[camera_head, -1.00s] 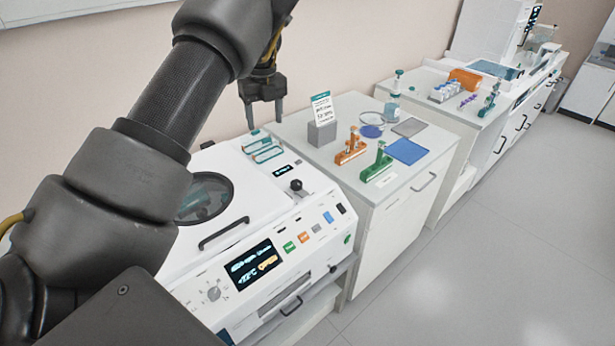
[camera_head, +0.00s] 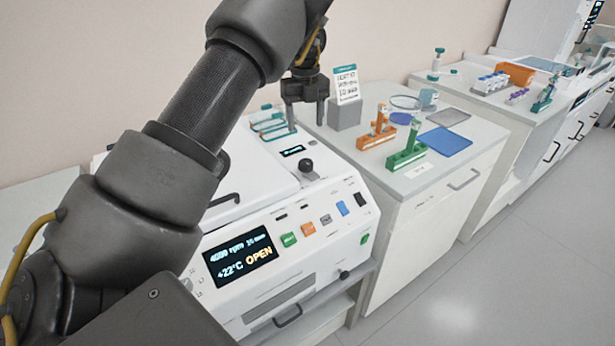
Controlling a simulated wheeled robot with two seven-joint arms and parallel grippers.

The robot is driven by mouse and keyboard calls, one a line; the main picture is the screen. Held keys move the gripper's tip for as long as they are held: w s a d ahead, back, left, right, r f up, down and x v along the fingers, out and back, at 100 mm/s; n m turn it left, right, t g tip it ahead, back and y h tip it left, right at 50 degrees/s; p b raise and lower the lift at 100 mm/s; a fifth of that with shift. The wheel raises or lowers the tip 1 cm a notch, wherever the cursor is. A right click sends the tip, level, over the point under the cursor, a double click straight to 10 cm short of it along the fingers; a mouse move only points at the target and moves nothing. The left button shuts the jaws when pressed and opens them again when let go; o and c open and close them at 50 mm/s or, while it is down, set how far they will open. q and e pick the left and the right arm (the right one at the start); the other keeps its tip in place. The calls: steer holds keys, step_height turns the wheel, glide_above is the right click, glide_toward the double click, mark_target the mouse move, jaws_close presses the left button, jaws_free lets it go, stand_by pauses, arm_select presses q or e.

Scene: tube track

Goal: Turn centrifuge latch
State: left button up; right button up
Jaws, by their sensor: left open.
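The white centrifuge (camera_head: 345,196) stands at the lower left of the head view, its lid (camera_head: 262,178) partly hidden behind my left arm. A black knob (camera_head: 306,166), which looks like the latch, stands on its top near the front edge, right of the lid handle (camera_head: 225,200). The front display (camera_head: 240,257) reads "OPEN". My left gripper (camera_head: 306,125) is open and empty, fingers pointing down. In the picture it is just above and behind the knob, apart from it. My right gripper is not in view.
A teal-framed rack (camera_head: 272,124) sits at the centrifuge's back. On the cabinet to the right are a grey block with a card (camera_head: 345,100), an orange stand (camera_head: 377,132), a green stand (camera_head: 407,155) and a blue mat (camera_head: 445,141). The floor at right is clear.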

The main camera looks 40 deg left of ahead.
mark_target(306, 162)
arm_select(q)
step_height(306, 162, down, 12)
steer(key=shift+d+r, duration=0.1)
steer(key=shift+r, duration=0.05)
steer(key=shift+f, duration=0.6)
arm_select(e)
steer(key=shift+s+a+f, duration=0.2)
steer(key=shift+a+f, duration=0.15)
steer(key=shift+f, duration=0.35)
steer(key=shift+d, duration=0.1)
arm_select(q)
steer(key=shift+c, duration=0.8)
steer(key=c, duration=0.8)
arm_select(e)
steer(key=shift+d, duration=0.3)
